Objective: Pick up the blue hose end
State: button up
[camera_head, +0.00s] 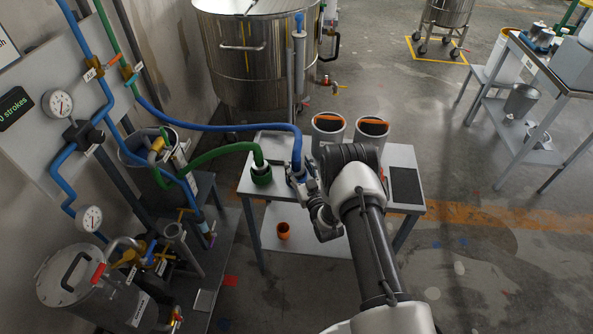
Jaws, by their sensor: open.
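The blue hose (225,127) runs from the wall pipe across to the small grey table and bends down at its end. The blue hose end (297,166) points downward over the table, close beside my gripper. My gripper (301,176) is open at the hose end, with my arm reaching in from the lower right. The fingers partly hide the lower part of the hose end. I cannot tell whether they touch it.
A green hose (215,153) ends in a green fitting (261,173) just left of my gripper. Two paint-filled containers (328,128) (371,133) stand behind my wrist. The grey table (402,157) holds a dark mat (405,185). A large steel vessel (245,65) stands behind.

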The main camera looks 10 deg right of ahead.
jog(key=shift+w+a, duration=0.25)
jog(key=shift+w, duration=1.05)
jog(key=shift+c, duration=0.5)
grip_shut()
jog(key=shift+r, duration=0.1)
